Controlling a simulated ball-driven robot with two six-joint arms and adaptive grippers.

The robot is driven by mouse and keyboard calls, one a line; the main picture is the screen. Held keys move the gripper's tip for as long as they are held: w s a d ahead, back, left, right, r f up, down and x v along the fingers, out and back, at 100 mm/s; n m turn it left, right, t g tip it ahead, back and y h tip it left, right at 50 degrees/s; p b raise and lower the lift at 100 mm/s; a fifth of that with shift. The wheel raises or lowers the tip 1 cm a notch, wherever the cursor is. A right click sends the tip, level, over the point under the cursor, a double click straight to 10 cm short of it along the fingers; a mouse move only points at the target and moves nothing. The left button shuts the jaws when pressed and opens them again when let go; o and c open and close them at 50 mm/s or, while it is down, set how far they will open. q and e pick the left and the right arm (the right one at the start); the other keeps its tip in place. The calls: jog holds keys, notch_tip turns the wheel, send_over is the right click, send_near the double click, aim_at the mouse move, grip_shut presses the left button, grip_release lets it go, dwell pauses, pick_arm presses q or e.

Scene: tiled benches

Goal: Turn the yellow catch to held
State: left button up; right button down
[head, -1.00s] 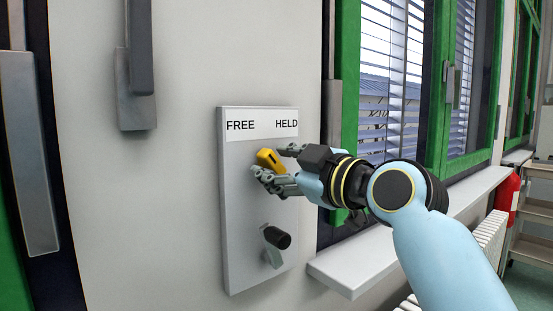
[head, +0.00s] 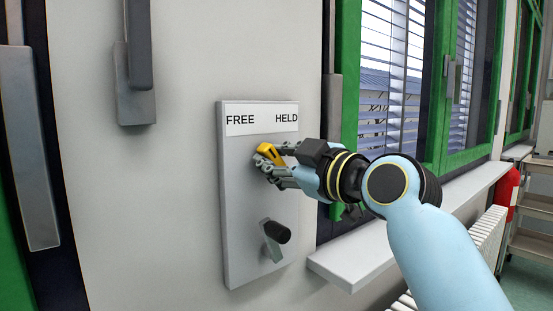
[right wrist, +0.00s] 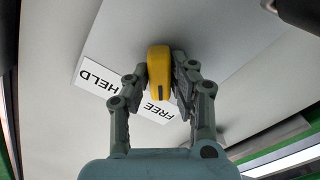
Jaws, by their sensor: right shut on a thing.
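The yellow catch (head: 268,152) is on a grey wall panel (head: 240,205), below a white label strip (head: 262,120) reading FREE on the left and HELD on the right. My right gripper (head: 270,162) comes from the right and is shut on the catch. In the right wrist view the yellow catch (right wrist: 159,72) sits between the two fingers of my right gripper (right wrist: 163,80), with the label upside down behind it. In the head view the fingers hide part of the catch, so its exact pointing is hard to tell. My left gripper is not in view.
A black-knobbed lever (head: 277,232) stands out from the panel below the catch. A window sill (head: 355,255) and green-framed window (head: 352,100) are to the right, and a grey handle (head: 138,75) is on the left.

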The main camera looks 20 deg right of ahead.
jog(key=m+p, duration=0.1)
jog(key=m, duration=0.1)
jog(key=shift+r+m+p, duration=0.15)
jog(key=shift+m+p, duration=0.2)
jog(key=shift+m, duration=0.05)
jog(key=m+p, duration=0.2)
jog(key=m, duration=0.2)
jog(key=shift+m, duration=0.3)
jog(key=m+p, duration=0.3)
jog(key=m, duration=0.1)
jog(key=shift+m, duration=0.3)
jog(key=shift+m+p, duration=0.95)
jog(key=shift+m, duration=0.85)
jog(key=c, duration=1.2)
grip_release()
jog(key=shift+o, duration=0.2)
